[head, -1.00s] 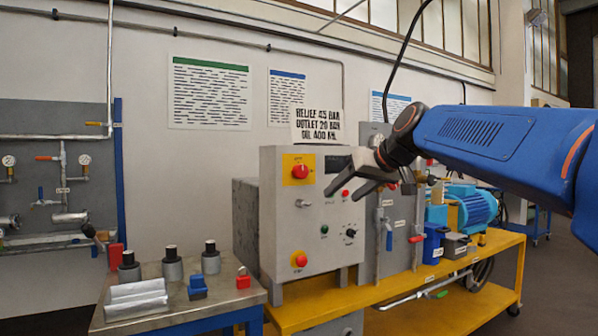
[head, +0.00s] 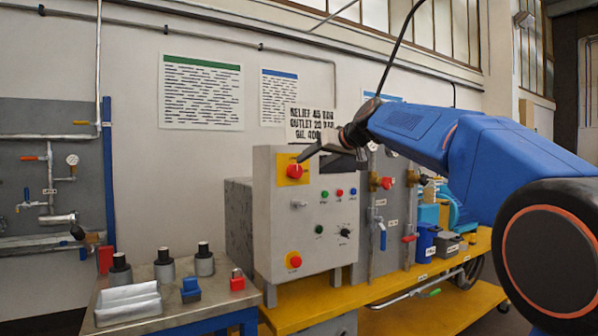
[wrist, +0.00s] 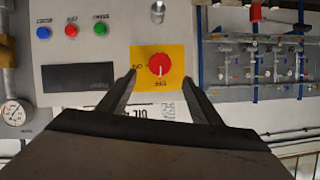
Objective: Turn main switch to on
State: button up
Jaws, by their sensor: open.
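The main switch is a red rotary knob (head: 295,171) on a yellow plate at the upper left of the grey control box (head: 291,225). In the wrist view the red knob (wrist: 159,65) sits between the two fingertips, with a pale mark on its face pointing down the picture. My gripper (wrist: 158,80) is open, one finger on each side of the knob. In the head view my gripper (head: 312,153) is at the box's upper front, partly over the plate; contact cannot be told.
A sign (head: 310,122) stands on top. A side table (head: 188,310) holds several small parts. Valves and a pump are to the right.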

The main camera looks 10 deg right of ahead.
aim_at(298, 171)
jog(key=x, duration=0.9)
jog(key=shift+w+a+f, duration=0.1)
jog(key=shift+w, duration=0.1)
jog(key=shift+c, duration=0.4)
jog(key=c, duration=1)
